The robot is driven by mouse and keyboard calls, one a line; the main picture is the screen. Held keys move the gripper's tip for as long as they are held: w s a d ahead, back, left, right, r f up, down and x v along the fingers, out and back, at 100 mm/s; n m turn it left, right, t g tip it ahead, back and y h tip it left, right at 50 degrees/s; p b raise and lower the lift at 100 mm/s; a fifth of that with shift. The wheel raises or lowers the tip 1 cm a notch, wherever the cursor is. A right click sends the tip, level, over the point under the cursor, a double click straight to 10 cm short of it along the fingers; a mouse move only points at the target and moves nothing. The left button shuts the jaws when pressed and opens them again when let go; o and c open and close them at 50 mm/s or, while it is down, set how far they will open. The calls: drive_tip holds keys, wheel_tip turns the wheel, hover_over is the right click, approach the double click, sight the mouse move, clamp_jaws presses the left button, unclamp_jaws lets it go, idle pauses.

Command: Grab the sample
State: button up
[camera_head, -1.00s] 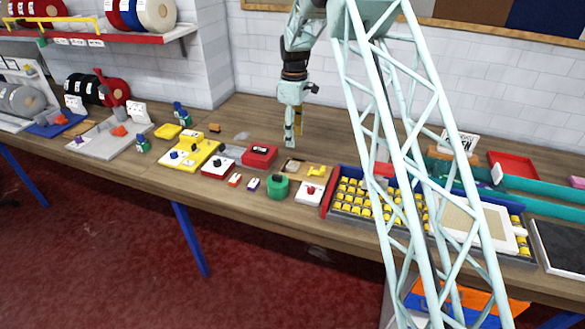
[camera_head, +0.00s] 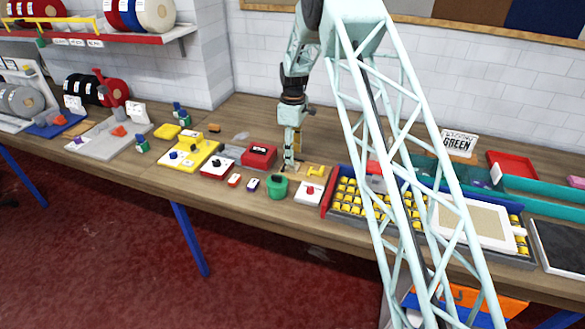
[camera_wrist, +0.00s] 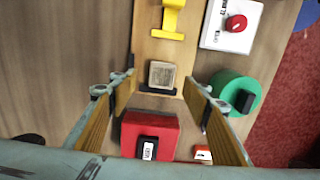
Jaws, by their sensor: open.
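A small beige square sample (camera_wrist: 162,75) lies on a light wooden board (camera_wrist: 153,50) in the wrist view, near the board's end. A yellow bracket (camera_wrist: 171,22) stands farther along the board; it also shows in the head view (camera_head: 315,171). My gripper (camera_wrist: 160,86) is open, with one finger on each side of the sample and visible gaps between. In the head view my gripper (camera_head: 292,166) points down low over the board. The sample is mostly hidden there by the fingers. Whether the fingertips touch the board cannot be told.
A red box (camera_wrist: 150,135) sits close to the fingers, with a green round holder (camera_wrist: 236,92) on the right. A white box with a red knob (camera_wrist: 229,24) is beyond. A tray of yellow pieces (camera_head: 347,207) stands right. A sign reading GREEN (camera_head: 458,143) stands at the back.

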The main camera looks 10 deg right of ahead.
sight(293, 167)
drive_tip(key=shift+f, duration=0.1)
idle(0.3)
drive_tip(key=shift+s+a+f, duration=0.1)
drive_tip(key=shift+f, duration=0.65)
drive_tip(key=shift+s+a+f, duration=0.1)
drive_tip(key=shift+f, duration=0.65)
drive_tip(key=shift+w+f, duration=0.1)
drive_tip(key=shift+f, duration=0.9)
drive_tip(key=shift+c, duration=0.7)
drive_tip(key=c, duration=0.7)
